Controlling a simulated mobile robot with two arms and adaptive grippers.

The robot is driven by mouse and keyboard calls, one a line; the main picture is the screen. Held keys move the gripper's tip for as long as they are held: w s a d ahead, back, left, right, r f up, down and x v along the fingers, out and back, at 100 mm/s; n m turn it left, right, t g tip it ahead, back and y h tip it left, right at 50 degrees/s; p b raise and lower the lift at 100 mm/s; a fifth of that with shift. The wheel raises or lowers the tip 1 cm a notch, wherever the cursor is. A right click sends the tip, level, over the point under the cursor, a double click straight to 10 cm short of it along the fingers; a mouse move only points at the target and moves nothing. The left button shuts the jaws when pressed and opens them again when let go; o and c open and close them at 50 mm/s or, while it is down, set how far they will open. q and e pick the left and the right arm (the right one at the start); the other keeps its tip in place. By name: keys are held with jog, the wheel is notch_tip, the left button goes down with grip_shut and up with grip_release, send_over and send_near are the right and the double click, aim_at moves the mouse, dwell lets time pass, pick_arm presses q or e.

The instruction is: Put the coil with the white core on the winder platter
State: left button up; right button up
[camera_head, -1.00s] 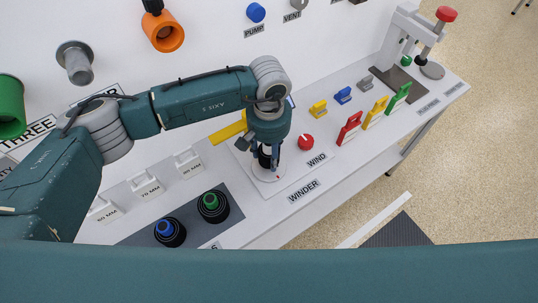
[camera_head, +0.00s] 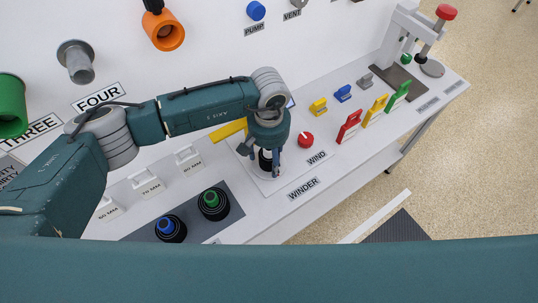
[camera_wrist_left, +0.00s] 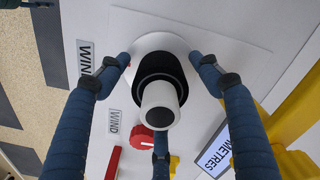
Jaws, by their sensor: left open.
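The black coil with the white core (camera_wrist_left: 160,103) stands on the round white winder platter (camera_wrist_left: 158,40). In the head view the coil (camera_head: 265,160) is partly hidden under my left gripper (camera_head: 264,158). In the left wrist view the blue fingers of my left gripper (camera_wrist_left: 162,85) are spread open around the coil, with gaps between fingers and coil. The coil looks upright, with the white core pointing up at the wrist camera. My right gripper is not in view.
A coil with a blue core (camera_head: 170,229) and one with a green core (camera_head: 213,204) stand on a dark mat. A red knob (camera_head: 305,140) is right of the platter. A yellow part (camera_head: 228,130) is close behind it. Coloured tags (camera_head: 349,127) stand farther right.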

pick_arm(q)
jog(key=shift+r+p, duration=0.25)
jog(key=shift+p, duration=0.05)
notch_tip(320, 180, up, 11)
jog(key=b, duration=0.3)
jog(key=shift+b, duration=0.35)
jog(key=shift+r, duration=0.35)
